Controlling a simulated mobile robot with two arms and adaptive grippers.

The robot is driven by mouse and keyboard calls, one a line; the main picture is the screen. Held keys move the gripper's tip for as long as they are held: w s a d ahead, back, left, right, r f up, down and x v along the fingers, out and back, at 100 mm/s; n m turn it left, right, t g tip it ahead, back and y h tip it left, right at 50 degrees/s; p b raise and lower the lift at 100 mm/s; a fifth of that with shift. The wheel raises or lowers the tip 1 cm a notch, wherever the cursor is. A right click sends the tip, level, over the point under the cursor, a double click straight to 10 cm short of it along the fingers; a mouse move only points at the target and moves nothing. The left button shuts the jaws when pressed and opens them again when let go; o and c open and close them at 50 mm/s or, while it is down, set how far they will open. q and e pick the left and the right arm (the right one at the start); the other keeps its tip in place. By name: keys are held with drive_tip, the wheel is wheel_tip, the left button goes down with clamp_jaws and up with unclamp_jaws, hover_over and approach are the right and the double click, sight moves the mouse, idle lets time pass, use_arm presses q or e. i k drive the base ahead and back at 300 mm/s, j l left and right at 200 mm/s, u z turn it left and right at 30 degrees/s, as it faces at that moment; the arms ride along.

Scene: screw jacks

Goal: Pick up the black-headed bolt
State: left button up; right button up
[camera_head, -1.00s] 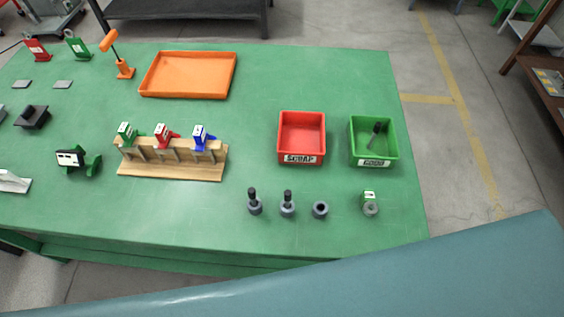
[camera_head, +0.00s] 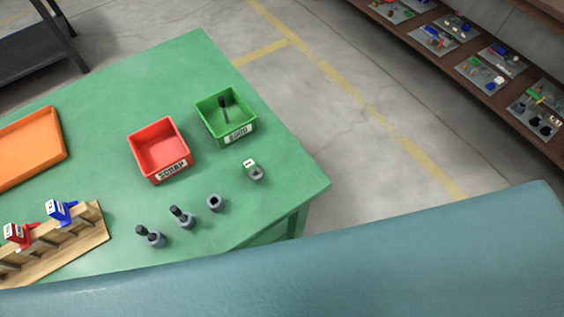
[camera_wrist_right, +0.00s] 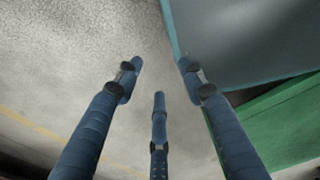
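Two black-headed bolts stand upright in grey round collars near the table's front edge, the left bolt (camera_head: 143,231) and the right bolt (camera_head: 177,212). Another dark bolt (camera_head: 223,103) leans inside the green GOOD bin (camera_head: 240,131). My right gripper (camera_wrist_right: 160,75) shows in the right wrist view with its three fingers spread open and nothing between them. It hangs over bare floor beside the green table, away from the bolts. My left gripper is in neither view.
A grey collar without a bolt (camera_head: 215,203) and a collar with a green-white tag (camera_head: 255,173) stand to the right. Behind are the red SCRAP bin (camera_head: 160,154) and an orange tray (camera_head: 33,147). A wooden rack (camera_head: 85,237) is at left. Shelves (camera_head: 470,60) stand beyond the floor.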

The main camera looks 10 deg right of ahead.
sight(140, 230)
drive_tip(key=k+j+u, duration=0.1)
drive_tip(key=j+u, duration=0.25)
drive_tip(key=k+j+u, duration=0.1)
drive_tip(key=u, duration=0.25)
